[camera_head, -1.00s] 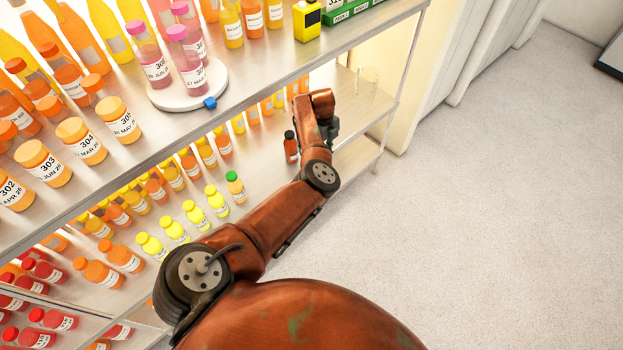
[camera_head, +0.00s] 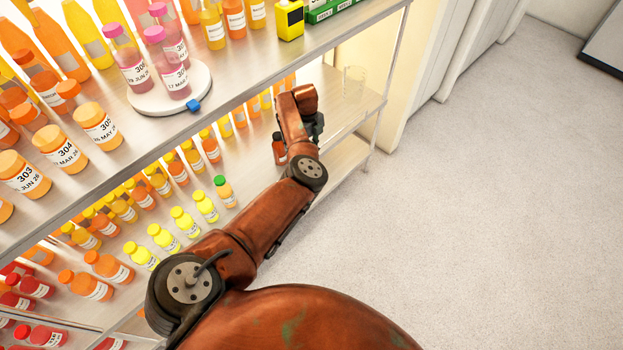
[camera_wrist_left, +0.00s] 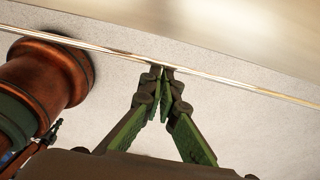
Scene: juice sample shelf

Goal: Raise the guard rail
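My one visible arm rises from the bottom of the head view and bends toward the right end of the lower shelf (camera_head: 245,185); I take it to be my left arm. Its dark gripper (camera_head: 316,126) is small and partly hidden behind the wrist. In the left wrist view the left gripper's fingers (camera_wrist_left: 162,72) converge with their tips together. The tips lie at or just below a thin shiny bar (camera_wrist_left: 215,79), which looks like the guard rail. I cannot tell whether they hold it. My right gripper is not in view.
A clear beaker (camera_head: 354,80) is near the shelf's right end. Above, a round white stand (camera_head: 150,102) holds pink-capped bottles. The floor (camera_head: 480,210) at right is clear.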

